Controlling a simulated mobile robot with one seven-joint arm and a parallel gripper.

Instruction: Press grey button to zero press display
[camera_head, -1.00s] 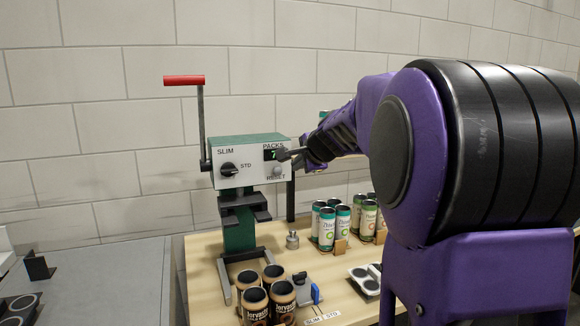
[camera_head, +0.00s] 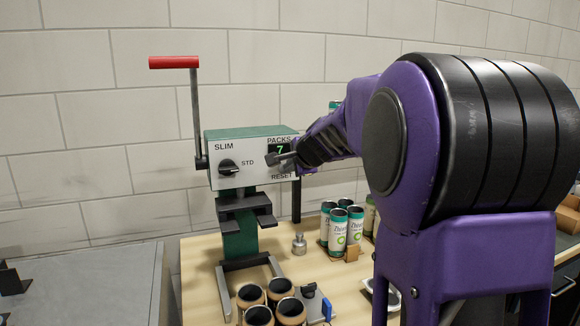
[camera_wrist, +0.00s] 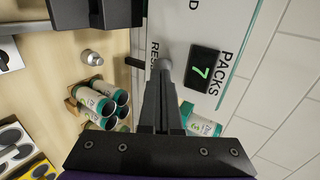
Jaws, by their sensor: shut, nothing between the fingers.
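The press (camera_head: 222,182) has a white panel, green housing and a red-handled lever. Its small dark display (camera_head: 280,149) shows a green 7, also readable in the wrist view (camera_wrist: 203,71). The grey button sits above the RESET label; in the head view my gripper (camera_head: 272,159) mostly hides it. In the wrist view the round grey button (camera_wrist: 163,64) shows right at the tips of my gripper (camera_wrist: 160,78). My gripper is shut and empty, in front of the panel just below the display. I cannot tell whether the tips touch the button.
A black selector knob (camera_head: 228,168) is left of the gripper on the panel. Green-and-white cans (camera_head: 337,228) stand on the wooden table (camera_head: 205,262) below the arm. Brown cans (camera_head: 252,296) are in front of the press. A small metal piece (camera_head: 299,243) stands between.

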